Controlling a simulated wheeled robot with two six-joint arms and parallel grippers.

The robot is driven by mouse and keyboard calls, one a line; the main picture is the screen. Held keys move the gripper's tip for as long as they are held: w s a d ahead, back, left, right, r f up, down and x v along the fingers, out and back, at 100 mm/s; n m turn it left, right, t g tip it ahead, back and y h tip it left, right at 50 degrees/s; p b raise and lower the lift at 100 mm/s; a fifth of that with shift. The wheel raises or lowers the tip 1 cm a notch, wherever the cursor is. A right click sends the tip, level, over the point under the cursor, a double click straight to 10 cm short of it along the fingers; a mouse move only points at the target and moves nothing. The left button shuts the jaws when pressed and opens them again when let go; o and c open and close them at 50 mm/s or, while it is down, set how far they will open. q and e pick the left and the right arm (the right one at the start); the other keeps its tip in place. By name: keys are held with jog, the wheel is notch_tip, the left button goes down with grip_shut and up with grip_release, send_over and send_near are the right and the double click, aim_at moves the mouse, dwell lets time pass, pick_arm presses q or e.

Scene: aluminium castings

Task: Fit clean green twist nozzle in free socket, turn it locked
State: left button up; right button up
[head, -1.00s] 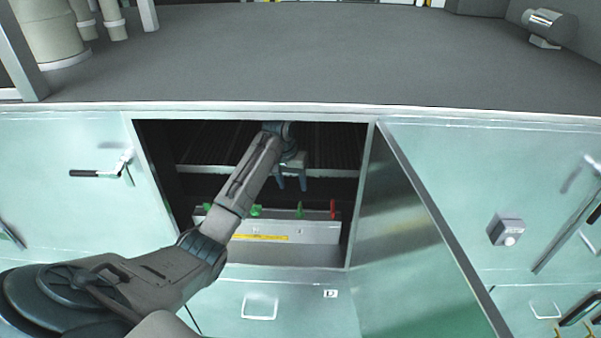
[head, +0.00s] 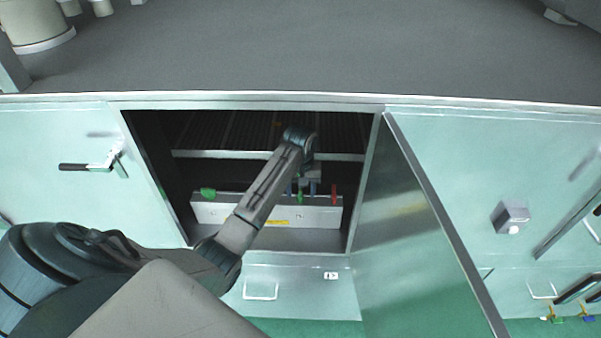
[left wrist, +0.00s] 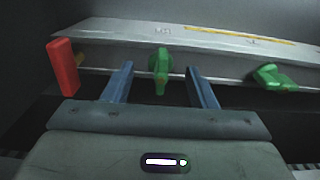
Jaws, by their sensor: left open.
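A pale grey bar (head: 318,217) with a yellow strip stands inside the open cabinet. It carries a red part (head: 333,193) at right, an upright green nozzle (head: 300,197) beside it, and another green nozzle (head: 208,193) at left. My left gripper (head: 301,188) is open, its blue fingers at the upright green nozzle. In the left wrist view the fingers stand on either side of this nozzle (left wrist: 160,62), with gaps on both sides. The red part (left wrist: 63,67) is left there, and a tilted green nozzle (left wrist: 272,77) right. I cannot tell which nozzle is clean. My right gripper is out of view.
The cabinet opening is narrow, with a shelf edge (head: 225,154) above the bar and an open door (head: 415,240) at right. My forearm crosses the opening and hides part of the bar. The grey worktop (head: 310,50) is mostly clear.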

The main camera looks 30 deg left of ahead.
pick_arm(q)
jog(key=shift+a+f, duration=0.1)
jog(key=shift+f, duration=0.5)
jog(key=shift+r, duration=0.1)
jog(key=c, duration=1)
jog(key=shift+c, duration=0.3)
jog(key=n, duration=0.2)
jog(key=shift+n, duration=2.2)
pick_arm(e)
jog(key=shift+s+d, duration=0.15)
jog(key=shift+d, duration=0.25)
